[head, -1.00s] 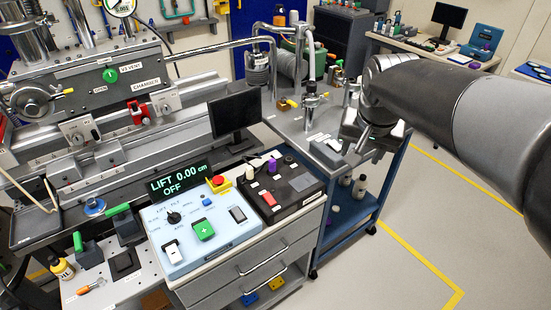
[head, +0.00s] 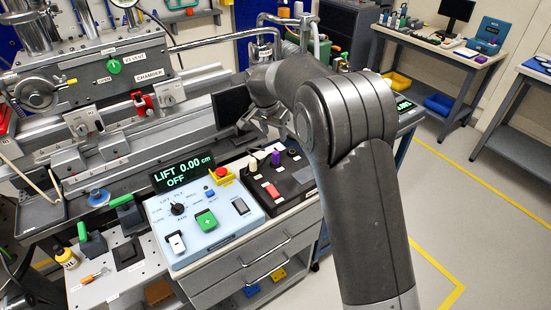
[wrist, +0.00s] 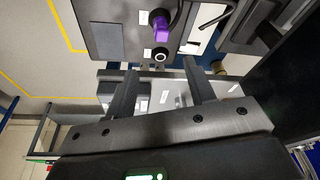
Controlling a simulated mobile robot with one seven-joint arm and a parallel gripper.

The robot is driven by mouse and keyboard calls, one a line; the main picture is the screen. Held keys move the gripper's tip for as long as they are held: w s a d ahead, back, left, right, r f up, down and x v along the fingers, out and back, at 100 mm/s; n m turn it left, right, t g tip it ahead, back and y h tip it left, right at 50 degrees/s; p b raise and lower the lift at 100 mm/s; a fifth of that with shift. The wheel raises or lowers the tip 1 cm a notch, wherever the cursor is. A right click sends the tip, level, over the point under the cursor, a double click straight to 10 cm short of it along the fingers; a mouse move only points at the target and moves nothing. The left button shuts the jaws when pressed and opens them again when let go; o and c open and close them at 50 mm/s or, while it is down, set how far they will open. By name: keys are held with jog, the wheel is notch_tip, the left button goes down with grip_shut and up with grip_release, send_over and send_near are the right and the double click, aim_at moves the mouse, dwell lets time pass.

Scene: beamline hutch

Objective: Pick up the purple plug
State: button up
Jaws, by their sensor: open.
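The purple plug (head: 276,158) stands upright on the black panel box (head: 297,182), behind its red switch. In the wrist view the purple plug (wrist: 161,30) shows near the top centre, in a dark round seat with small white labels by it. My gripper (head: 264,127) is above and behind the panel box in the head view, partly hidden by my arm. In the wrist view my gripper (wrist: 161,84) has its two fingers apart with no object held between them. The plug lies beyond the fingertips, roughly in line with the gap, and is not touched.
A black knob (head: 291,153) stands right beside the plug. The blue control box (head: 205,228) with a red stop button (head: 221,172) and the LIFT display (head: 183,172) are to the left. A dark monitor (head: 230,112) stands close to my gripper.

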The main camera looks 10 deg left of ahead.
aim_at(275, 153)
jog(key=x, duration=0.6)
jog(key=shift+a, duration=0.35)
jog(key=shift+s+x, duration=0.15)
jog(key=shift+x, duration=1.25)
jog(key=shift+s+x, duration=0.2)
jog(key=shift+x, duration=1.15)
jog(key=shift+a, duration=0.15)
jog(key=shift+c, duration=0.4)
grip_shut()
